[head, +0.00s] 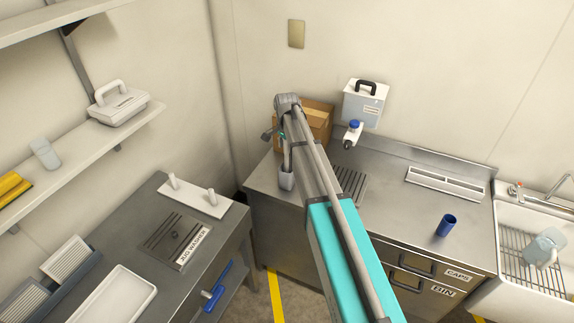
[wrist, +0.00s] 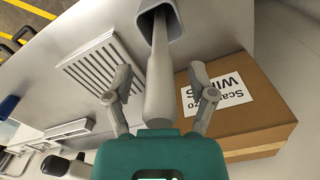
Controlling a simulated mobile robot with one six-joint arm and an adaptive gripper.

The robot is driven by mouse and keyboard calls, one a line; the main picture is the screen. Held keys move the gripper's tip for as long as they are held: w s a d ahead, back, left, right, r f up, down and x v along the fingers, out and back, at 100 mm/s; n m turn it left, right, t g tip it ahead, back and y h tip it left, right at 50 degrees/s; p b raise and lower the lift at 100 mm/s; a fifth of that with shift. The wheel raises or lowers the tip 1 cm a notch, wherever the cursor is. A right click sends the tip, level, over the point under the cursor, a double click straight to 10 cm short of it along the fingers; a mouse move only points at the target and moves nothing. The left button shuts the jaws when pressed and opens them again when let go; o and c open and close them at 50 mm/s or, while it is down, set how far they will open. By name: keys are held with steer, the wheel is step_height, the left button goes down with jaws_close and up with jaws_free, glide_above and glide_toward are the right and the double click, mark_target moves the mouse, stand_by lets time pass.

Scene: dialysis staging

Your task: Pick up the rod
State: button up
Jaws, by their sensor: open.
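The rod (wrist: 158,85) is pale grey and stands upright in a square light-grey holder (wrist: 172,38) in the wrist view. Its near end reaches close to my gripper's teal body. My gripper (wrist: 160,76) is open, with one finger on each side of the rod and a visible gap to each finger. In the head view the holder (head: 287,181) is on the steel counter, and the rod (head: 286,158) rises from it, partly hidden by my arm.
A cardboard box (wrist: 245,110) stands close to my right finger in the wrist view. A slotted grille (wrist: 88,68) lies on the other side. In the head view, a blue cup (head: 446,225) and a sink (head: 530,262) are farther right. The counter (head: 395,200) has bare room between.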

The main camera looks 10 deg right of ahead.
steer(key=shift+f, duration=0.4)
stand_by(0.3)
jaws_close()
